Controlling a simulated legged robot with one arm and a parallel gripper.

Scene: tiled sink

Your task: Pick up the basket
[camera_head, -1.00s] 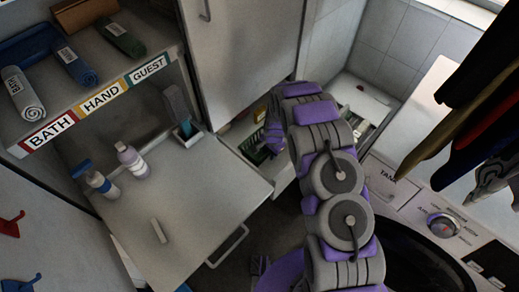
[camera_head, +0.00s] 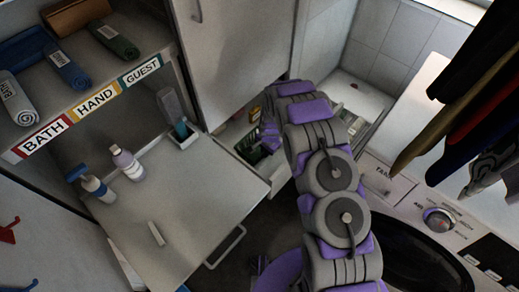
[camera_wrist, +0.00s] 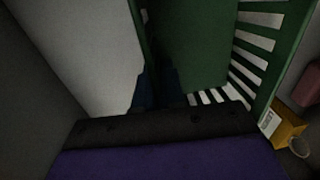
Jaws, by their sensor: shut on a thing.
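The green basket (camera_wrist: 205,45) with slotted sides fills the upper middle of the wrist view. In the head view only a small part of the basket (camera_head: 246,146) shows, low in the open drawer beside the tall cabinet door. My gripper (camera_wrist: 157,90) is shut on the basket's left wall in the wrist view. In the head view my gripper (camera_head: 266,138) is over the drawer, with my arm hiding much of the basket. The fingertips are dark and hard to make out.
A yellow box (camera_wrist: 287,126) lies close to the basket's right side. The drawer's pale walls (camera_wrist: 85,45) are close by. The tall cabinet door (camera_head: 235,55) stands behind. A flat panel (camera_head: 185,195) with bottles is at left, the washing machine (camera_head: 425,225) at right.

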